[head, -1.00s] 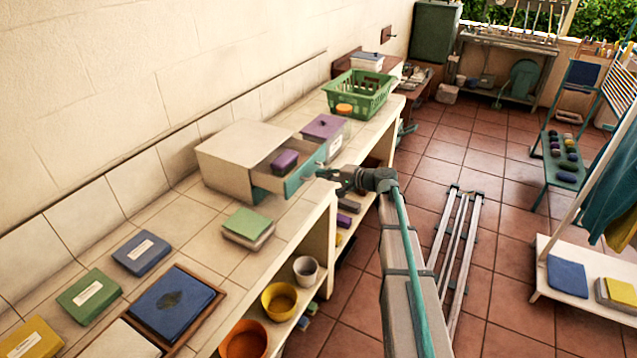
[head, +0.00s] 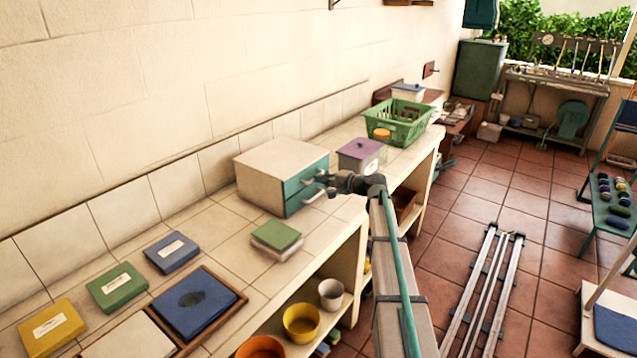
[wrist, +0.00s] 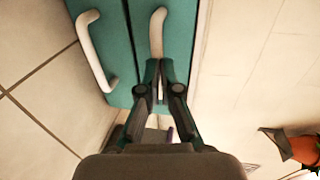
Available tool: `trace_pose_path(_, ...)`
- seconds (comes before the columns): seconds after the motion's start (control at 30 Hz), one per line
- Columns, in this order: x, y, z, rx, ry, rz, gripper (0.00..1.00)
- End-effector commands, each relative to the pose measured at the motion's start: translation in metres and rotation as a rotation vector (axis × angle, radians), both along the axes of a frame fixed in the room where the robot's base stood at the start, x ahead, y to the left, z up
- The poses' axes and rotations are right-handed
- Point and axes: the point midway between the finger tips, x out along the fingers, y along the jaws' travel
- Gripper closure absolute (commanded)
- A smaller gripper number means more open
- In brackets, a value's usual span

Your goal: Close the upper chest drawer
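The small cream chest (head: 270,170) stands on the tiled counter against the wall. Its teal upper drawer front (head: 312,172) looks flush with the chest. The teal lower drawer front (head: 297,204) is also in, with a pale handle (head: 313,197). In the wrist view the upper drawer's pale handle (wrist: 158,32) and the lower drawer's handle (wrist: 96,52) show side by side. My gripper (wrist: 160,64) has its fingers close together at the upper handle; whether the handle is between them is unclear. The inside of the drawer is hidden.
A purple-lidded box (head: 360,154) stands right of the chest, with a green basket (head: 402,122) beyond. A green-topped stack (head: 276,238) lies in front of the chest. Bowls (head: 302,322) stand on the shelf below.

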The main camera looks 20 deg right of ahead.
Motion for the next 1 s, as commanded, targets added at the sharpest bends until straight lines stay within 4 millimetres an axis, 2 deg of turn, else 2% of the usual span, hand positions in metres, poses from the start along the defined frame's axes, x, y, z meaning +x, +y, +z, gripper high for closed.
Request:
trace_pose_path(0.27, 0.005, 0.001, 0.002, 0.002, -0.004, -0.003, 1.00)
trace_pose_path(0.47, -0.004, -0.003, 0.004, 0.003, -0.005, -0.002, 1.00)
trace_pose_path(0.67, -0.033, -0.016, 0.009, 0.001, -0.004, 0.005, 1.00)
trace_pose_path(1.0, -0.088, -0.056, 0.023, 0.001, -0.004, 0.005, 1.00)
